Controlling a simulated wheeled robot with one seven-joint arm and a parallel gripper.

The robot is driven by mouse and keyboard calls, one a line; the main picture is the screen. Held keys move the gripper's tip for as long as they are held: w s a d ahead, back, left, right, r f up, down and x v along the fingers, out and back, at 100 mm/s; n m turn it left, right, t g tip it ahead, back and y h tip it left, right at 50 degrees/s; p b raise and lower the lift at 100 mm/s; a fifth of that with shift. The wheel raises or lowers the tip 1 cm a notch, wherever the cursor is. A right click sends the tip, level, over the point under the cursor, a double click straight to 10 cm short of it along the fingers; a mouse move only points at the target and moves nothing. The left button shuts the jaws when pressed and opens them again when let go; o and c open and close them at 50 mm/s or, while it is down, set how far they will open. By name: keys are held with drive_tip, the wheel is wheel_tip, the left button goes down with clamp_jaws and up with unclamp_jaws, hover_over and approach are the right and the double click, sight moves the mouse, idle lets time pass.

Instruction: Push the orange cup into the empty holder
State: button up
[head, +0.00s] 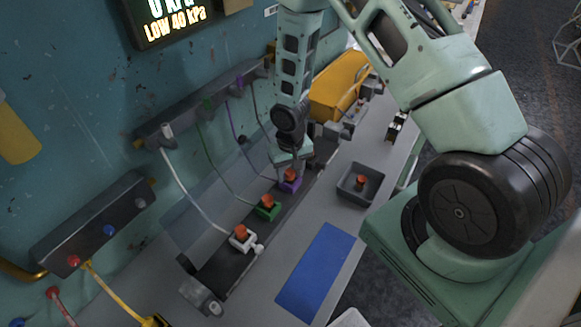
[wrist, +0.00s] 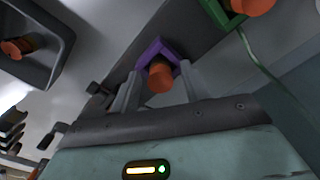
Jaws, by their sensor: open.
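An orange cup (head: 292,173) is at the purple holder (head: 290,186) on the dark rail. The wrist view shows this cup (wrist: 161,77) in front of the purple holder (wrist: 156,50); I cannot tell how deep it sits. My gripper (head: 290,160) is just above it in the head view. In the wrist view my gripper (wrist: 160,85) is open, one finger on each side of the cup, holding nothing visibly. Other orange caps sit at the green holder (head: 267,209) and the white holder (head: 243,241). I see no clearly empty holder.
A grey tray (head: 344,194) with an orange piece (head: 361,181) stands right of the rail. A blue mat (head: 318,272) lies in front of it. White and green tubes run from the wall rack (head: 200,103) to the holders. A yellow box (head: 338,84) stands behind.

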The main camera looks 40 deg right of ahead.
sight(291, 172)
drive_tip(key=shift+r+p, duration=0.6)
drive_tip(key=shift+r, duration=0.15)
drive_tip(key=shift+w+r+b, duration=0.1)
drive_tip(key=shift+r+b, duration=0.2)
drive_tip(key=shift+b, duration=0.15)
wheel_tip(291, 172, up, 10)
drive_tip(key=b, duration=0.3)
drive_tip(key=s+a+r+n, duration=0.5)
drive_tip(key=s+a+r, duration=0.4)
drive_tip(key=a, duration=0.4)
drive_tip(key=s+a+r+n, duration=0.2)
drive_tip(key=s+a, duration=0.1)
drive_tip(key=s, duration=0.4)
drive_tip(key=s+a+r+n, duration=0.3)
drive_tip(key=s, duration=0.4)
drive_tip(key=shift+y, duration=0.3)
wheel_tip(291, 172, down, 9)
drive_tip(key=b, duration=0.9)
drive_tip(key=shift+f, duration=0.15)
drive_tip(key=shift+d, duration=0.1)
